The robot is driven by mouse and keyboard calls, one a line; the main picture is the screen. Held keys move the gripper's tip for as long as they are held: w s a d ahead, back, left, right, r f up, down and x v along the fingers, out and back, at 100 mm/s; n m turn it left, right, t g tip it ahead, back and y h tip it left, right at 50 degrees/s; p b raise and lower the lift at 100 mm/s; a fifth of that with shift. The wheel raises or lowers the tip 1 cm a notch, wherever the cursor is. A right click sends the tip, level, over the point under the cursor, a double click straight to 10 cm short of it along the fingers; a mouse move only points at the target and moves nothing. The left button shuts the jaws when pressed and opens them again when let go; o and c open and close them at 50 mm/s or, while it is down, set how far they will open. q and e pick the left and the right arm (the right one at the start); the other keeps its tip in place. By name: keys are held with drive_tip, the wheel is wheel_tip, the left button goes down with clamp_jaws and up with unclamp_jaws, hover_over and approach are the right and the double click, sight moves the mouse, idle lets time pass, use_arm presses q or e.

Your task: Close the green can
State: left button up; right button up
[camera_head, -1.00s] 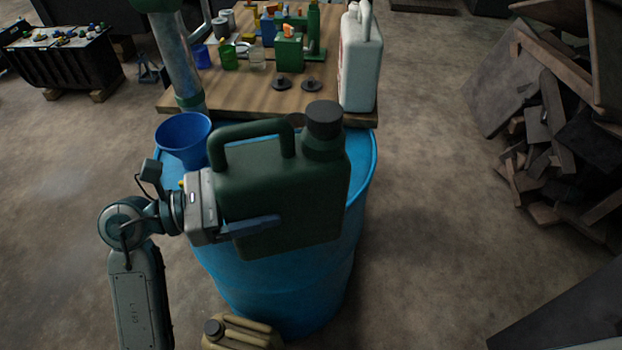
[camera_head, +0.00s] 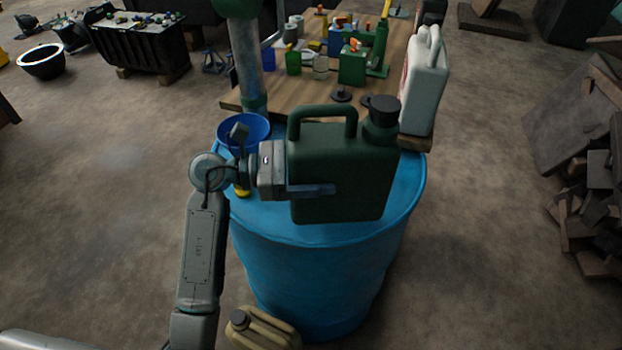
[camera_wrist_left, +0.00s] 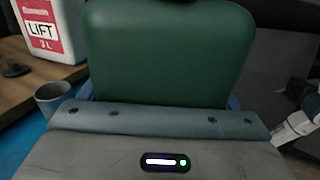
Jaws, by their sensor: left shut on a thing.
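The green can (camera_head: 343,175) is a dark green jerrycan with a top handle and a black cap (camera_head: 383,106) on its spout at the upper right. I cannot tell how tightly the cap sits. My left gripper (camera_head: 312,190) is shut on the can's body from the left, with one finger across its near face. The can is upright over the top of the blue drum (camera_head: 330,275); whether it touches the drum is unclear. In the left wrist view the can's green body (camera_wrist_left: 168,50) fills the middle.
A blue funnel or bowl (camera_head: 243,127) sits behind my wrist. The wooden table (camera_head: 285,93) behind holds bottles, small cans and a white canister (camera_head: 425,85). A tan jerrycan (camera_head: 262,330) stands by the drum. A grey cup-like thing (camera_wrist_left: 52,97) shows in the wrist view.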

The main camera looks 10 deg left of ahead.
use_arm(q)
drive_tip(key=w, duration=0.2)
drive_tip(key=w+p, duration=0.1)
drive_tip(key=w, duration=0.2)
drive_tip(key=shift+w+d, duration=0.25)
drive_tip(key=shift+w, duration=0.15)
use_arm(e)
drive_tip(key=shift+s+r, duration=0.55)
drive_tip(key=shift+r, duration=0.2)
drive_tip(key=shift+w, duration=0.1)
use_arm(q)
drive_tip(key=shift+w, duration=0.1)
use_arm(e)
drive_tip(key=shift+r, duration=0.1)
use_arm(q)
drive_tip(key=f+p, duration=0.2)
drive_tip(key=f, duration=0.1)
drive_tip(key=shift+w+f, duration=0.3)
drive_tip(key=shift+w, duration=0.05)
use_arm(e)
drive_tip(key=shift+r, duration=0.85)
